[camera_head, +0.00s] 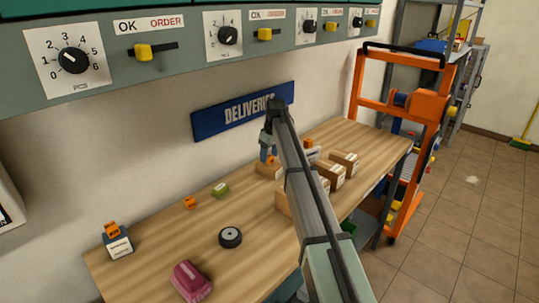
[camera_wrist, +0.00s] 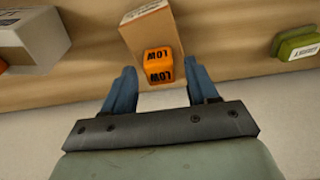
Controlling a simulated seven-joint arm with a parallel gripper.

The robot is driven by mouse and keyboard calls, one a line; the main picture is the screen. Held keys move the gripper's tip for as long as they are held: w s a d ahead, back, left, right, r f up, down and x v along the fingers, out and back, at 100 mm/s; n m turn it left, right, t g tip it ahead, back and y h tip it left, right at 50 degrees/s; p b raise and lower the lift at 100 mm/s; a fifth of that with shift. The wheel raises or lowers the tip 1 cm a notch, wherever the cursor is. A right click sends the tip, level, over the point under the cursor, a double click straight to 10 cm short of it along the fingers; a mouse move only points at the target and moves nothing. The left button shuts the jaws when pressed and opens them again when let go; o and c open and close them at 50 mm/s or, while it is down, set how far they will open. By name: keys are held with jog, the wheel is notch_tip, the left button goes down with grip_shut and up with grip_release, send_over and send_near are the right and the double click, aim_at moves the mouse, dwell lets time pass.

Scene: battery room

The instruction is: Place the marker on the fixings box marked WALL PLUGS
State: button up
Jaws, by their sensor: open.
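An orange marker (camera_wrist: 158,66) lettered LOW rests on a cardboard box (camera_wrist: 147,22), seen in the wrist view. In the head view the marker (camera_head: 271,158) and the box (camera_head: 266,170) are partly hidden by my arm. My gripper (camera_wrist: 153,82) is open, its blue fingers on either side of the marker with gaps showing. In the head view my gripper (camera_head: 268,150) is above that box. Several cardboard boxes (camera_head: 331,176) stand to the right, partly behind my arm. I cannot read WALL PLUGS on any box.
A green item (camera_head: 220,190), a black wheel (camera_head: 231,237) and a pink item (camera_head: 190,281) lie on the left. A pale box (camera_wrist: 32,40) stands beside the marker's box.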

notch_tip(320, 180, up, 12)
jog(key=s+d, duration=0.1)
jog(key=shift+s+d, duration=0.15)
dwell(0.3)
